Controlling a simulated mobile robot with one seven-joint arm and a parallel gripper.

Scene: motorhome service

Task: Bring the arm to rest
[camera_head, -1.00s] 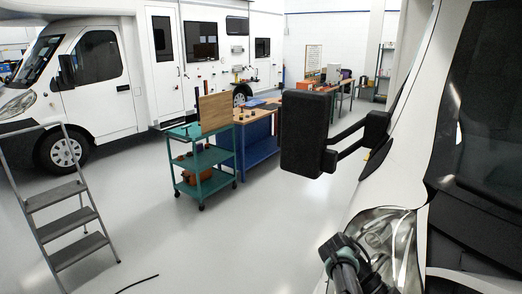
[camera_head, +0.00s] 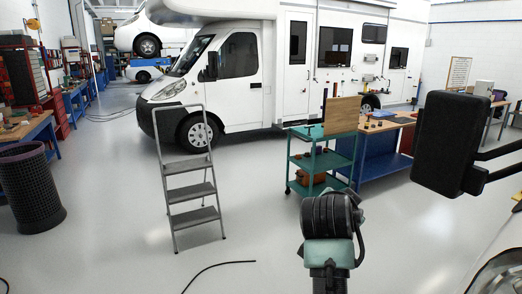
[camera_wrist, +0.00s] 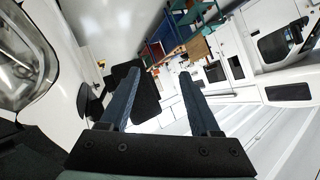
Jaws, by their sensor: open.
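My gripper (camera_wrist: 160,73) shows in the wrist view with its two dark blue fingers apart and nothing between them. A dark mirror housing lies beyond the left finger; I cannot tell how near it is. In the head view my arm (camera_head: 332,222) rises at the bottom, right of the middle, with a black joint on top. The gripper itself cannot be made out there.
A black mirror (camera_head: 447,145) of a white vehicle juts in at the right. A grey step ladder (camera_head: 190,192) stands left of my arm, a green cart (camera_head: 307,163) behind it. A black bin (camera_head: 30,185) is at far left. A cable (camera_head: 215,265) lies on open floor.

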